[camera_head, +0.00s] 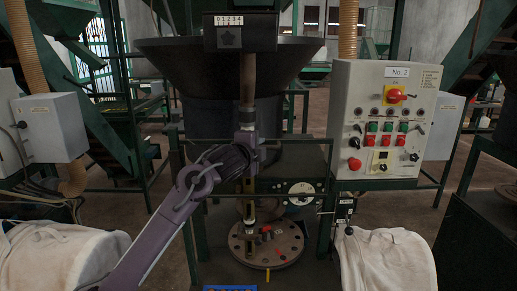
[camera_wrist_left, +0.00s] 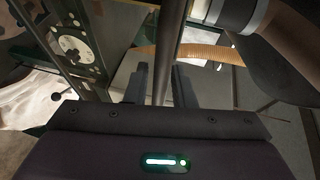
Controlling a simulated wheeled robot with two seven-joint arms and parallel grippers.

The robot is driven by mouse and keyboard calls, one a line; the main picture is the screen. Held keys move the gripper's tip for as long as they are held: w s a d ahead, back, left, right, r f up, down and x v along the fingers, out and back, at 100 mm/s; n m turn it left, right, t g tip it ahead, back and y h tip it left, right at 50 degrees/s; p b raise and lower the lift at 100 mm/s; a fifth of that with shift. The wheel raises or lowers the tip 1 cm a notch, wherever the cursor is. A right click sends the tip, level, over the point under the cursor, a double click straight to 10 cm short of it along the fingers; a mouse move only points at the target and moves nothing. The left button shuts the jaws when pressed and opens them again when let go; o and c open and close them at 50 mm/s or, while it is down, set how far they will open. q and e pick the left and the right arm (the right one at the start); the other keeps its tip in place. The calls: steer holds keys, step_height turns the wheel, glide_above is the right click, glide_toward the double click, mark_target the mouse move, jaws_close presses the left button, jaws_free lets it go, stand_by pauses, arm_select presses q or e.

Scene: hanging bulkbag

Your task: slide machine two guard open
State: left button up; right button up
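Machine two stands in the middle of the head view, with a control panel (camera_head: 388,120) marked "No. 2" and a wide dark hopper (camera_head: 175,62). I cannot tell for sure which part is its guard; a dark green frame (camera_head: 325,195) stands around the lower part. My left gripper (camera_head: 262,150) is in front of the machine, near the upright column below the counter box. In the left wrist view its two fingers (camera_wrist_left: 160,85) are apart, with a dark bar (camera_wrist_left: 172,45) running between or just beyond them. Contact with the bar is unclear. My right gripper is not in view.
A round flanged plate (camera_head: 287,240) sits low on the machine. White bulk bags lie at left (camera_head: 65,258) and right (camera_head: 388,262). A grey box (camera_head: 50,128) with a ribbed hose is at left. A ribbed hose (camera_wrist_left: 195,52) also shows in the wrist view.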

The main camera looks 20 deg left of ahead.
arm_select(q)
steer(key=shift+o, duration=0.8)
steer(key=shift+s, duration=0.2)
steer(key=d+b+v, duration=0.1)
steer(key=b+v, duration=0.1)
steer(key=v, duration=0.5)
steer(key=shift+s+a+b, duration=0.25)
steer(key=shift+a+b, duration=0.15)
steer(key=shift+a, duration=0.1)
